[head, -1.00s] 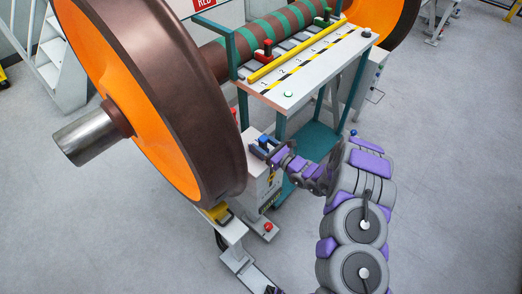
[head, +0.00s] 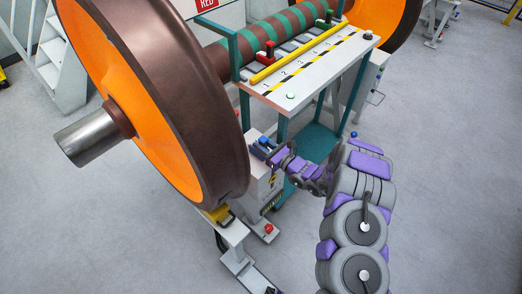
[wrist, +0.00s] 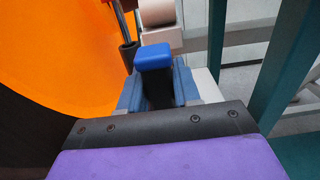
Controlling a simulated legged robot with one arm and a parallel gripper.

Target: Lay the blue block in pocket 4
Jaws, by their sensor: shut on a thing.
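The blue block (wrist: 153,57) is between the fingers of my gripper (wrist: 158,88) in the wrist view. In the head view the block (head: 264,140) is small and partly hidden by my gripper (head: 268,150), which is shut on it. Both are above the grey-white cabinet beside the wheel, below and in front of the bench. The bench top (head: 300,83) has a row of grey pockets behind a yellow bar, with small numbers along its front. The numbers are too small to tell which pocket is 4.
The large orange-faced wheel (head: 150,95) is close left of my gripper. Teal bench legs (head: 355,90) stand to the right.

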